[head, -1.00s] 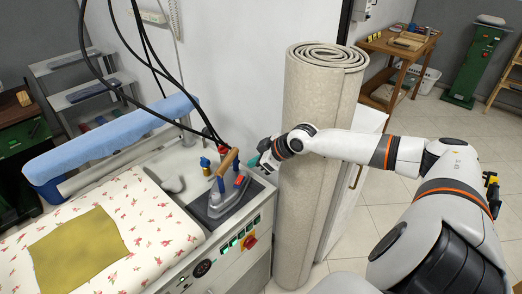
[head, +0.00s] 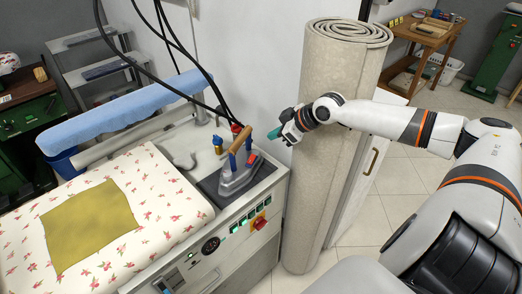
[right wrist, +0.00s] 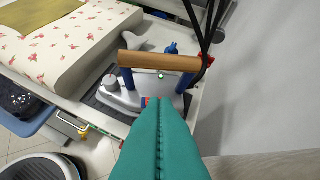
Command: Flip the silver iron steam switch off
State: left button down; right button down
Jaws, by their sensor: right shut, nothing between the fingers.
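The silver iron (head: 236,180) stands on a dark rest at the right end of the ironing table. It has a wooden handle on blue posts and a small red part (head: 252,158) on its side. In the right wrist view the iron (right wrist: 125,98) lies just beyond the fingertips. My right gripper (head: 271,133) is shut and empty, its teal fingers to the right of the handle and apart from it in the head view. In the wrist view the fingertips (right wrist: 160,100) overlap the iron's near side and hide part of it. I cannot tell which part is the steam switch.
Green lit switches (head: 240,222) and a red knob (head: 260,222) are on the table's front panel. Black cables (head: 182,50) hang behind the iron. A rolled carpet (head: 325,190) stands close to my right arm. A yellow cloth (head: 90,225) lies on the floral pad.

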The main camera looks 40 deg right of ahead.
jog(key=shift+d, duration=0.1)
dwell(0.3)
jog(key=p, duration=0.2)
send_over(251, 159)
jog(key=s+d, duration=0.1)
notch_tip(251, 159, down, 6)
jog(key=f, duration=0.2)
jog(key=f+p, duration=0.1)
jog(key=f, duration=0.1)
jog(key=shift+w+d, duration=0.1)
jog(key=shift+d, duration=0.1)
jog(key=shift+d+f, duration=0.1)
jog(key=shift+f, duration=0.4)
